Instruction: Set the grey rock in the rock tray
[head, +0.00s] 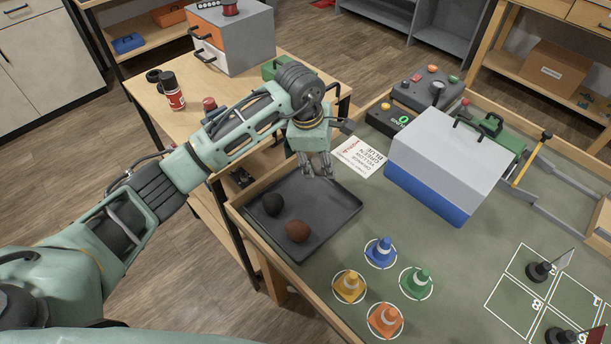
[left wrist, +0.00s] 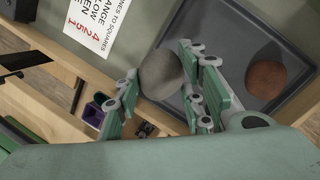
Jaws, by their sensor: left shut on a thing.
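My left gripper (head: 318,172) is shut on the grey rock (left wrist: 160,75), which shows between its fingers in the left wrist view. A black rock (head: 272,204) and a brown rock (head: 297,231) lie in the tray. My right gripper is not in view.
A printed sheet (head: 362,156) lies behind. The tray's right part is bare.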

